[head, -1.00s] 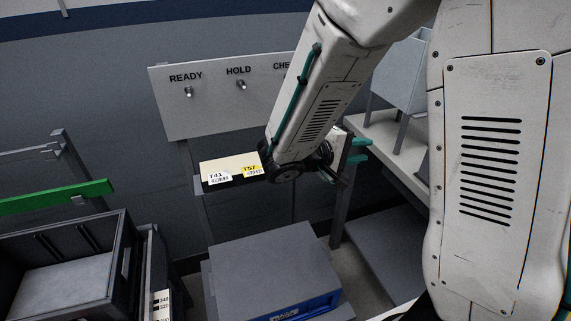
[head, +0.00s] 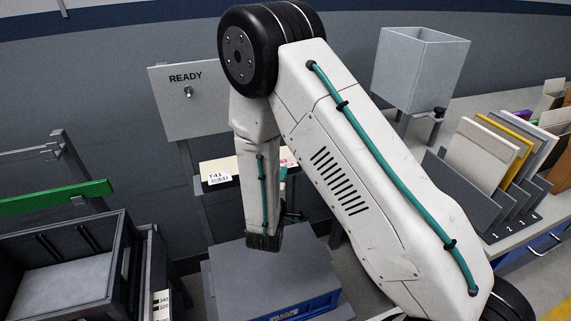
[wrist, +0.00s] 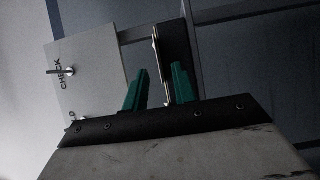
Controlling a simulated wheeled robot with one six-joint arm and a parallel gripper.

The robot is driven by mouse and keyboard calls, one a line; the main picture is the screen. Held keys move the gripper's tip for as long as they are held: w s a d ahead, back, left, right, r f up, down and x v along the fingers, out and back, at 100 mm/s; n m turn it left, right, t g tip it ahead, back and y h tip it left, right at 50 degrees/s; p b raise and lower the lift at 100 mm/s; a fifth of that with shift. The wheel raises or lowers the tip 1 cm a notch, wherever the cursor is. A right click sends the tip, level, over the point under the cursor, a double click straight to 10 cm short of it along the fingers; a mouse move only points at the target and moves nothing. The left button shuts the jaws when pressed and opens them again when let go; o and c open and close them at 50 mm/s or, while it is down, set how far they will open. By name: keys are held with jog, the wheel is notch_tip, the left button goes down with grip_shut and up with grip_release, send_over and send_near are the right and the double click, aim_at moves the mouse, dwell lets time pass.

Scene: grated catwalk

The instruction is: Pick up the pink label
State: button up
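The pink label (head: 288,163) shows as a small pinkish patch at the right end of the narrow shelf (head: 236,183), just right of my forearm in the head view; most of it is hidden. I cannot make it out in the wrist view. My gripper (wrist: 158,85) shows two teal fingers standing apart with nothing between them. In the head view my arm hides most of the gripper, with only bits of teal showing near the shelf's right end. A white T41 label (head: 217,174) lies at the shelf's left end.
A hook board marked READY (head: 189,98) stands behind the shelf; the wrist view shows its CHECK hook (wrist: 68,72). A grey cabinet (head: 225,265) stands below. A dark bin (head: 118,265) is at left; a grey hopper (head: 420,70) and file rack (head: 475,165) are at right.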

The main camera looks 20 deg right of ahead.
aim_at(286, 163)
jog(key=x, duration=0.3)
jog(key=shift+w+d+r, duration=0.1)
jog(key=shift+w+d, duration=0.2)
grip_shut()
jog(key=shift+r, duration=0.1)
